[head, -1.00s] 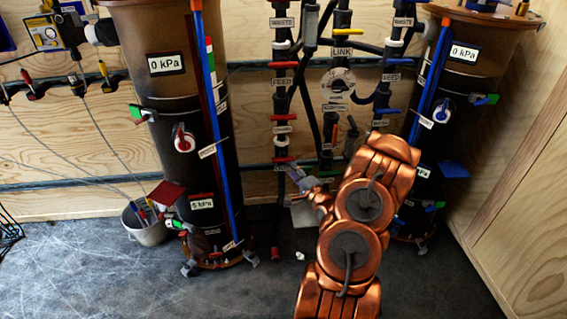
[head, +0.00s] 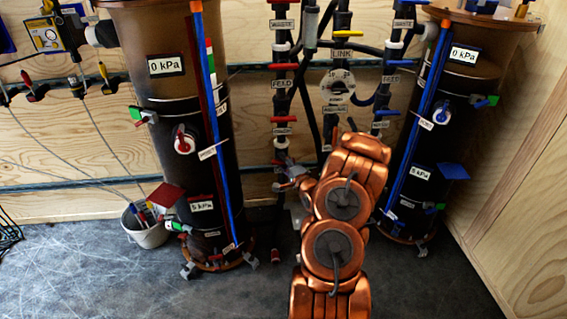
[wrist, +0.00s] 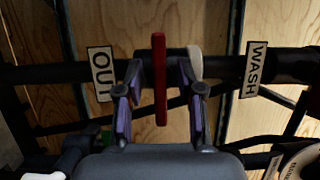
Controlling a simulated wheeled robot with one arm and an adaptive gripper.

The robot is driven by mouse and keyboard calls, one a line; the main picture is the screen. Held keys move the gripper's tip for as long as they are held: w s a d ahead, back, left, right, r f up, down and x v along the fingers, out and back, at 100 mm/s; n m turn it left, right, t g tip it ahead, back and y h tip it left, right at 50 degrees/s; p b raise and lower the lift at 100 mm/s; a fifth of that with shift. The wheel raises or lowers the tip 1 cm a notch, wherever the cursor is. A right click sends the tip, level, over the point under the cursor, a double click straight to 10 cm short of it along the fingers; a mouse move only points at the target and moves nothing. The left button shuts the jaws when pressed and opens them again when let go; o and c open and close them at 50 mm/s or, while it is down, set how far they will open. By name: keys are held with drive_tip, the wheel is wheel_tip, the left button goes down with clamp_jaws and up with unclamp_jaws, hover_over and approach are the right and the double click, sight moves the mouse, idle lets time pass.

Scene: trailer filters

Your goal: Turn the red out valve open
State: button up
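The red out valve handle (wrist: 160,80) stands upright in the wrist view, crosswise to the dark pipe behind it. The OUT label (wrist: 101,73) is on the pipe just left of it. My gripper (wrist: 162,72) is open, with one finger on each side of the red handle. Small gaps show between the handle and both fingers, so it is not gripped. In the head view my gripper (head: 290,184) is at the lower part of the left vertical pipe; the out handle there is mostly hidden or too small to make out.
A WASH label (wrist: 254,70) and a pale fitting (wrist: 195,62) are right of the handle. A large filter column (head: 150,35) stands left of the pipes and another (head: 465,35) stands right. A bucket (head: 146,236) is on the floor at the left.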

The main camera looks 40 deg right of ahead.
clamp_jaws()
